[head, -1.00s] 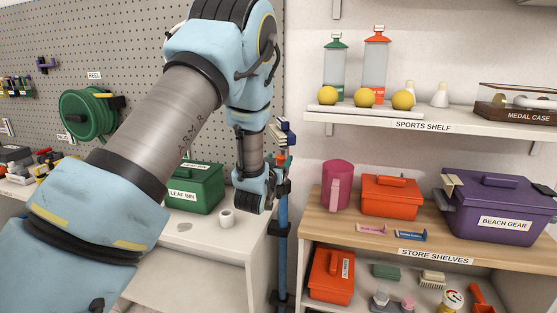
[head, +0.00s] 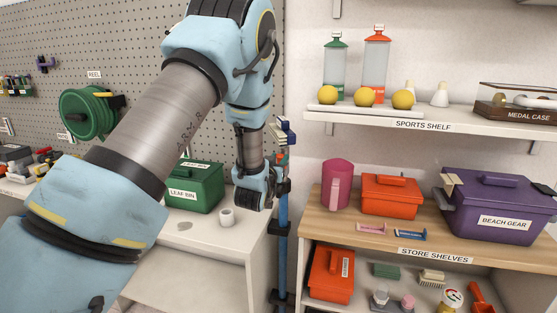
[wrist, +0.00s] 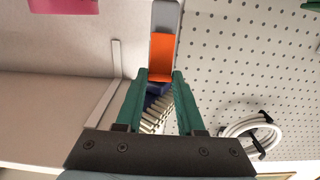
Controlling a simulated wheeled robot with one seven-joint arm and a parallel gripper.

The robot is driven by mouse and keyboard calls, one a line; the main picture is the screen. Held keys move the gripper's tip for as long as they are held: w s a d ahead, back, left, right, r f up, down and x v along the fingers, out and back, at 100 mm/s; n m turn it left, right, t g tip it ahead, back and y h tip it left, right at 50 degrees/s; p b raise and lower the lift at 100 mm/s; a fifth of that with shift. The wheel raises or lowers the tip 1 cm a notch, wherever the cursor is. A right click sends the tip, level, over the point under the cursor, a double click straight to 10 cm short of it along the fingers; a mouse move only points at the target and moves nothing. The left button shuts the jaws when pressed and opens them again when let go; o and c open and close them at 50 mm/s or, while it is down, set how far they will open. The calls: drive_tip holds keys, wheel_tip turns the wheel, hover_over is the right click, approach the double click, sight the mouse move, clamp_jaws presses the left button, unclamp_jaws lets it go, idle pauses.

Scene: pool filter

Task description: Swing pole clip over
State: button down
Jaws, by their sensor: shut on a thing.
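The blue pole (head: 283,228) stands upright in the head view, in the gap between the white cabinet and the store shelves. A brush head with pale bristles shows at its top, and again in the wrist view (wrist: 158,112). The clip shows in the wrist view as an orange and grey tab (wrist: 161,56) at my fingertips. My gripper (wrist: 160,78) has green fingers, one on each side of the tab's near end, shut on it. In the head view my wrist hides the fingers and the contact.
A pink pitcher (head: 337,185) and an orange box (head: 391,195) stand on the shelf to the right. A white hose coil (wrist: 252,135) hangs on the pegboard.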

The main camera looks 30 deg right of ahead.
drive_tip(key=shift+w+d+r+g+y+p, duration=0.25)
drive_tip(key=shift+r+g+y+p, duration=0.2)
drive_tip(key=shift+p, duration=0.2)
drive_tip(key=shift+w+d+g+y+p, duration=0.2)
drive_tip(key=shift+w+g+y+p, duration=0.05)
drive_tip(key=shift+g+y+p, duration=0.3)
drive_tip(key=c, duration=0.5)
unclamp_jaws()
drive_tip(key=b+v, duration=0.4)
drive_tip(key=v, duration=0.7)
